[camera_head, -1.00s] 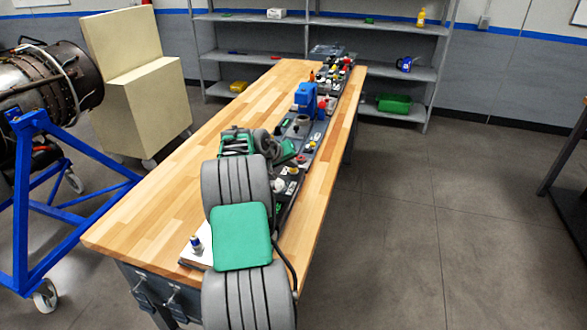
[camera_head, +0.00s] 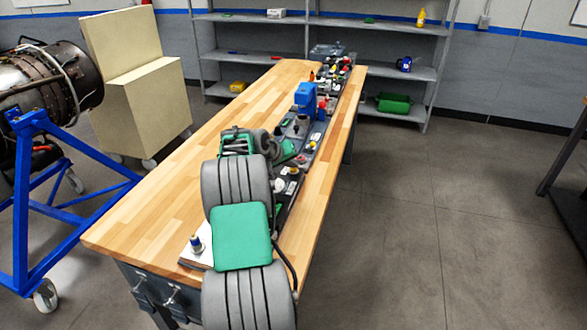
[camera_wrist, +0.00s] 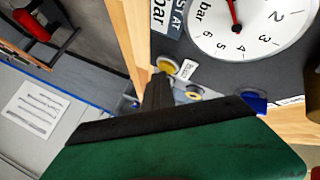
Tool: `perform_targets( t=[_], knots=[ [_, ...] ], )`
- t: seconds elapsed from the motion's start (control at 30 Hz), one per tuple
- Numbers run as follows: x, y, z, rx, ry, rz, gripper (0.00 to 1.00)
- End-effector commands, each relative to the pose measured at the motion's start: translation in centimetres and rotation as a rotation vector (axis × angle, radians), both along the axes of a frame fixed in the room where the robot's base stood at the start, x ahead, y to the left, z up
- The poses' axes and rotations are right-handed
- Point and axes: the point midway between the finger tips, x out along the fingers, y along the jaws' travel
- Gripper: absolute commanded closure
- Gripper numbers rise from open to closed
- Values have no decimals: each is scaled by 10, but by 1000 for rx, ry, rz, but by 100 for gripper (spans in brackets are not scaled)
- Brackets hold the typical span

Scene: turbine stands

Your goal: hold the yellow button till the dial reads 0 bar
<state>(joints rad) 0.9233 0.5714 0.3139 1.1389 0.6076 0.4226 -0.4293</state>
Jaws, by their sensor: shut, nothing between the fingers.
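The yellow button (camera_wrist: 167,66) is a small round cap on the dark panel, with a white label beside it, in the wrist view. My gripper (camera_wrist: 157,82) is shut and empty, its dark fingertips right by the button's lower edge. I cannot tell whether they touch or press it. The dial (camera_wrist: 248,24) is a white gauge marked in bar, right of the button and cut off by the top edge. Its red needle points up out of the frame, so its reading cannot be told. In the head view, my arm hides the fingertips and the button cannot be made out.
A second small round fitting (camera_wrist: 193,95) sits right of the fingertips. A blue part (camera_wrist: 254,101) is farther right. The long wooden bench (camera_head: 155,190) carries a row of fittings, including a blue device (camera_head: 305,98). The bench's left side is mostly clear.

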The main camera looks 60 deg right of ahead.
Motion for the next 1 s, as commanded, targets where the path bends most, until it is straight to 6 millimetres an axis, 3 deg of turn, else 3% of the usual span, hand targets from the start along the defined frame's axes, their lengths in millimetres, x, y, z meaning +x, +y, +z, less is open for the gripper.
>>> perform_targets(
  t=[0.57,1.0],
  knots=[
    [0,0,-1,2,1,0,100],
    [0,0,18,1,1,0,100]
  ],
)
